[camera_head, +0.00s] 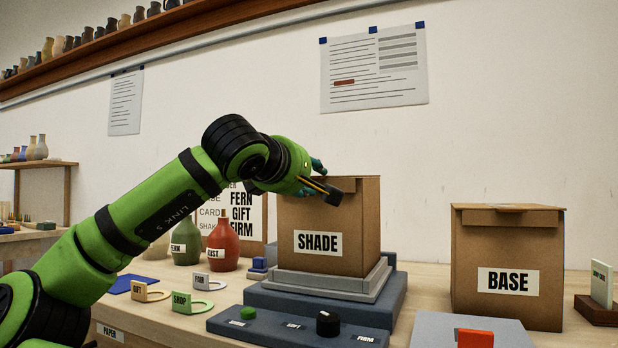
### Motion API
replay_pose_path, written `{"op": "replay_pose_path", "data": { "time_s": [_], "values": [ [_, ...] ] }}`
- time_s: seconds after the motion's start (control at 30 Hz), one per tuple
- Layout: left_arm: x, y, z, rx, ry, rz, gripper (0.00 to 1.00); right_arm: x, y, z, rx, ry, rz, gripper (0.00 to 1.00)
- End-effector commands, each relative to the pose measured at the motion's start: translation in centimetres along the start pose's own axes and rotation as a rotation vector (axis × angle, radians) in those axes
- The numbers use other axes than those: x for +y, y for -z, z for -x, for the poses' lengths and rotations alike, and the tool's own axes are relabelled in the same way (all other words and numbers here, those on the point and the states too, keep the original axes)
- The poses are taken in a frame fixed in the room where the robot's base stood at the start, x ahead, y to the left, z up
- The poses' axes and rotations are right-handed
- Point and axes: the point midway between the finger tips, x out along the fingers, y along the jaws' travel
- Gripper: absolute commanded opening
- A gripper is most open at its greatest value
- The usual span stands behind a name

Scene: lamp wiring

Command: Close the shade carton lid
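The shade carton (300,215) is a brown cardboard box with a white SHADE label. It stands upright on a grey stepped plinth in the middle of the head view. Its top is seen almost edge-on and looks flat, with a small flap at the front upper edge. No raised lid panel shows. My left gripper (325,188) is at the carton's top front edge, its dark fingertip in front of the upper face. It hides part of the top left. I cannot tell whether it touches the carton or how far the fingers are apart. My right gripper is out of view.
A closed BASE carton (508,255) stands at the right. A dark tray (290,330) with a green and a black knob lies in front of the plinth (330,285). A green vase (186,245) and a red vase (223,248) stand at the left, behind several small labelled tags.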

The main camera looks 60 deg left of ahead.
Motion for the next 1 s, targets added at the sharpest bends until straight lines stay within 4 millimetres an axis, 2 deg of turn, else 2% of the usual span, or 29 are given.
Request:
{"op": "replay_pose_path", "data": {
  "time_s": [0.3, 0.5, 0.7, 1.0],
  "values": [
    [0.1, 0.1, 6.8, 0.002, -0.004, -0.002, 0.36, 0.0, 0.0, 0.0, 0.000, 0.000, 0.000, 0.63],
    [0.1, 0.0, 10.0, 0.001, -0.003, -0.001, 0.36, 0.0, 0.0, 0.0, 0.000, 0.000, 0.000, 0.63],
    [0.0, 0.0, 11.2, 0.001, -0.002, -0.001, 0.36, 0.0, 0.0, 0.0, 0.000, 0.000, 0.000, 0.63],
    [0.0, 0.0, 11.2, 0.001, -0.002, 0.000, 0.36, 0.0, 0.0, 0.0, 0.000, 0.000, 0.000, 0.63]
  ]
}}
